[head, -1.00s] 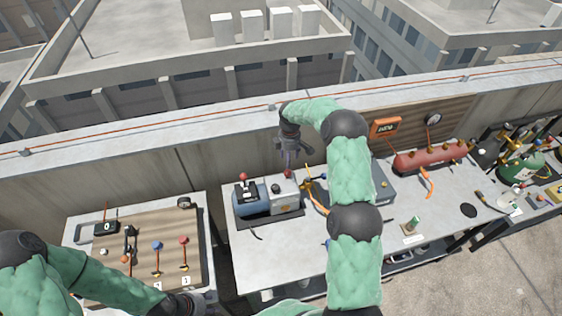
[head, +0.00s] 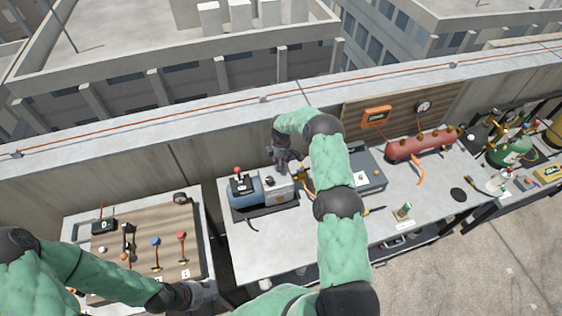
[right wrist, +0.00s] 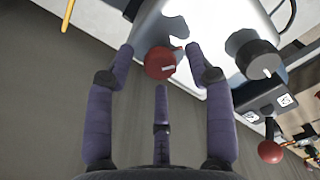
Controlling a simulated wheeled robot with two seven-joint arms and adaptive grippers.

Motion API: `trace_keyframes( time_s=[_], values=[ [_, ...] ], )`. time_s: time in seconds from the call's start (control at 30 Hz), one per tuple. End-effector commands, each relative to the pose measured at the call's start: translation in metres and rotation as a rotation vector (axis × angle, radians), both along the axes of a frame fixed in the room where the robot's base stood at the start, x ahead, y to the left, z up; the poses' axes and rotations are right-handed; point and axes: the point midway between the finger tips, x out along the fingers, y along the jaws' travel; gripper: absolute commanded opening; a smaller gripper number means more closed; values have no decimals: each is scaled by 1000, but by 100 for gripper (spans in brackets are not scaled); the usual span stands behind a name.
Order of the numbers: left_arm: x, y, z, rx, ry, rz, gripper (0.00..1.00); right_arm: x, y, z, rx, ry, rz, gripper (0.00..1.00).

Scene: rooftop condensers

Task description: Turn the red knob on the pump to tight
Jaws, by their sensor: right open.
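The pump (head: 249,195), with a blue body and a pale grey box, stands on the grey bench. In the head view the right gripper (head: 284,166) is over the box and hides the red knob. My left gripper (head: 197,298) is low over the left table; its fingers are unclear.
A black knob (right wrist: 257,59) and a red-balled lever (right wrist: 270,152) are close to the right gripper. A grey box (head: 362,178) and a red tank (head: 418,144) stand to the right. The left board (head: 135,245) carries levers.

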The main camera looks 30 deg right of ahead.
Motion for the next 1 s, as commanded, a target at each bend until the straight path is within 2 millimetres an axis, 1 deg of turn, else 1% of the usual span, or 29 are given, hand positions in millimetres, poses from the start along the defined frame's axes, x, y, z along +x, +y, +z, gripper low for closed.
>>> trace_keyframes(
  time_s=[0.1,0.33,0.37,0.4,0.47,0.5,0.53,0.77,0.87,1.0],
  values=[
    [0,0,1,0,0,0,40,0,0,-3,0,0,0,54],
    [0,0,1,0,0,0,40,0,0,-4,0,0,0,54],
    [0,0,1,0,0,0,40,0,0,-4,0,0,0,48],
    [0,0,1,0,0,0,40,0,0,-4,0,0,0,37],
    [0,0,1,0,0,0,40,0,0,-4,0,0,0,20],
    [0,0,1,0,0,0,40,0,0,-4,1,1,0,9],
    [0,0,1,0,0,0,40,0,0,-4,1,1,0,0],
    [0,0,-1,0,0,0,40,0,1,-4,1,1,-5,0],
    [0,0,-5,0,0,0,40,0,1,-5,1,1,-21,0],
    [0,0,-16,0,0,0,40,0,1,-7,1,0,-72,0]
  ],
)
